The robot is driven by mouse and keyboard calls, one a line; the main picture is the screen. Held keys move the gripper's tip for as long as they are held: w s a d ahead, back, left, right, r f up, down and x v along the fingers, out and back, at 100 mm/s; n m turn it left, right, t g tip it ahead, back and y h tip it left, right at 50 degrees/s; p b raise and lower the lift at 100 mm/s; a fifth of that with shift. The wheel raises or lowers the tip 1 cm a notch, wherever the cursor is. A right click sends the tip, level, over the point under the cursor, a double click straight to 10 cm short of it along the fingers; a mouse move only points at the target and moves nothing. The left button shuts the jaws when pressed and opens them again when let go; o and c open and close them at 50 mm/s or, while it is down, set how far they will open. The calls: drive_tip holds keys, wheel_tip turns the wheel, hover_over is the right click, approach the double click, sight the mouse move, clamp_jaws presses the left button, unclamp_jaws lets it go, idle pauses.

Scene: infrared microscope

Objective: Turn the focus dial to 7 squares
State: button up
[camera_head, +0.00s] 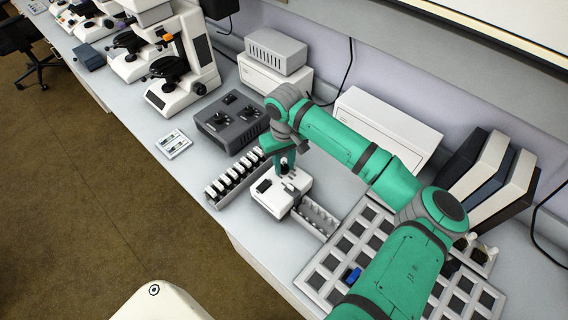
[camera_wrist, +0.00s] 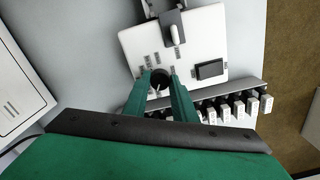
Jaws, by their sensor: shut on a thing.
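The focus dial is a small dark round knob on top of a white device (camera_head: 268,205). In the wrist view the dial (camera_wrist: 160,79) sits between my two green fingertips, with small markings around it that are too small to read. My gripper (camera_head: 284,166) comes down from above and is shut on the dial. The white device (camera_wrist: 135,42) also carries a dark rectangular window (camera_wrist: 210,70) and a grey piece with a white lever (camera_wrist: 175,32). The dial's pointer and its setting cannot be read.
A rack of several white-topped pieces (camera_head: 232,178) stands left of the device, and a narrow tray (camera_head: 318,216) is at its right. A grey control box (camera_head: 232,120) is behind. A large grid tray (camera_head: 345,245) lies under my arm. Microscopes (camera_head: 185,60) stand at the far left.

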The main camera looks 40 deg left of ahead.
sight(285, 167)
drive_tip(key=shift+w, duration=0.1)
idle(0.3)
drive_tip(key=o, duration=1)
drive_tip(key=shift+o, duration=0.2)
wheel_tip(285, 167, up, 11)
drive_tip(key=shift+f, duration=0.1)
